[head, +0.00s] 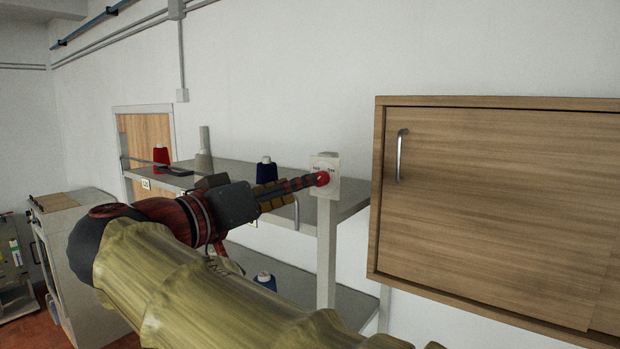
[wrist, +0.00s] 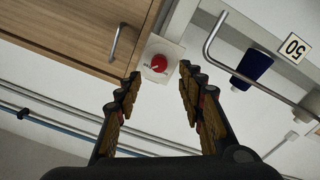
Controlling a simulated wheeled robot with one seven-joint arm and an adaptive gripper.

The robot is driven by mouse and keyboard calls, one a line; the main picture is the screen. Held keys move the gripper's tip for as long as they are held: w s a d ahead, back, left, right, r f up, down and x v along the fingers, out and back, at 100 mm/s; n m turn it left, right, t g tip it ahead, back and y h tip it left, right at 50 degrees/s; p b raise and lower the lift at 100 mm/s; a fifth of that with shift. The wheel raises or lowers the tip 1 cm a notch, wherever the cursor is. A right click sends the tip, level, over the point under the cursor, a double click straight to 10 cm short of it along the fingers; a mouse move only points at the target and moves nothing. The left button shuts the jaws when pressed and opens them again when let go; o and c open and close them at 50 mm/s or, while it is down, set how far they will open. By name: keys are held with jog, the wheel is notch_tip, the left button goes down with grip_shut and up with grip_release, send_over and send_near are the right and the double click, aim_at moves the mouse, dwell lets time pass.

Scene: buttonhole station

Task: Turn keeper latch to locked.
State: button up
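The keeper latch looks like a round red knob (head: 322,179) on a pale square plate (head: 331,163) at the shelf's front post. The plate has small dark markings too small to read. In the wrist view, the red knob (wrist: 159,63) shows just beyond and between my fingertips, with its plate (wrist: 166,47) behind. My gripper (wrist: 160,75) is open, one finger on each side of the knob, with gaps visible. In the head view my gripper (head: 309,183) points at the knob, its fingers nearly overlapping. Whether the fingertips reach around the knob is unclear.
A wooden cabinet (head: 490,200) with a metal handle (head: 401,155) stands close right of the plate. The shelf (head: 230,172) holds a dark blue spool (head: 266,170) and a red spool (head: 161,155). A bent metal rod (wrist: 212,38) shows near one finger in the wrist view.

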aim_at(320, 179)
jog(key=p+x, duration=0.1)
jog(key=x, duration=0.4)
jog(key=shift+w+d, duration=0.25)
jog(key=shift+c, duration=1.4)
grip_shut()
